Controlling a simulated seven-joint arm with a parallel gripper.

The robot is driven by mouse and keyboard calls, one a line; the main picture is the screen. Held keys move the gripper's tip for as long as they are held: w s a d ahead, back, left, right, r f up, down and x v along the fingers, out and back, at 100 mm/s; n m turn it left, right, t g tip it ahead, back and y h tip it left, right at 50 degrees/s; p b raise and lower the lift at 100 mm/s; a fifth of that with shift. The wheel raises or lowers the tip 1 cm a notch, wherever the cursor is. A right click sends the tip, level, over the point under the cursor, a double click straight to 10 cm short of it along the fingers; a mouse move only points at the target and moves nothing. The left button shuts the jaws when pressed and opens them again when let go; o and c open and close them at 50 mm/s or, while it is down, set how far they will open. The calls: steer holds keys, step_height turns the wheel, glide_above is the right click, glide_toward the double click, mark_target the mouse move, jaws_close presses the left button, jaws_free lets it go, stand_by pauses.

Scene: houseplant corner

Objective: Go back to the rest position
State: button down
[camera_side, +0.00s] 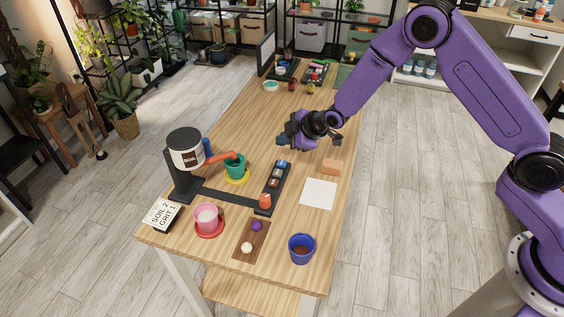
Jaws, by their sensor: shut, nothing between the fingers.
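My gripper (283,141) is at the end of my purple arm, above the middle of the wooden table (222,262). It points to the left in the side view. Its fingers are small and dark here, shut with nothing held. It is apart from the things on the table. The nearest things below it are a dark rack (266,199) with small pieces in it and an orange block (331,167).
A soil dispenser (186,156) stands at the left, its orange spout over a green pot (236,167). A pink pot (206,217), a brown board (252,239), a blue pot (301,248) and a white sheet (319,193) are nearer the front. Trays (316,72) stand at the far end.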

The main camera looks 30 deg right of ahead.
steer(key=s+r+g, duration=0.2)
steer(key=s+r, duration=0.3)
steer(key=s, duration=0.5)
steer(key=s+r+g, duration=0.2)
steer(key=s+r, duration=0.4)
steer(key=s, duration=0.4)
steer(key=s+d+r+m+g+h, duration=0.1)
steer(key=s+d+r+g+h, duration=0.1)
steer(key=s+d, duration=0.5)
steer(key=s+d+r+g+h, duration=0.1)
steer(key=s+d, duration=0.7)
steer(key=s, duration=0.8)
step_height(320, 180, up, 2)
steer(key=shift+s+r+m+g+h, duration=0.25)
steer(key=shift+m+g+h, duration=0.15)
steer(key=shift+g, duration=0.1)
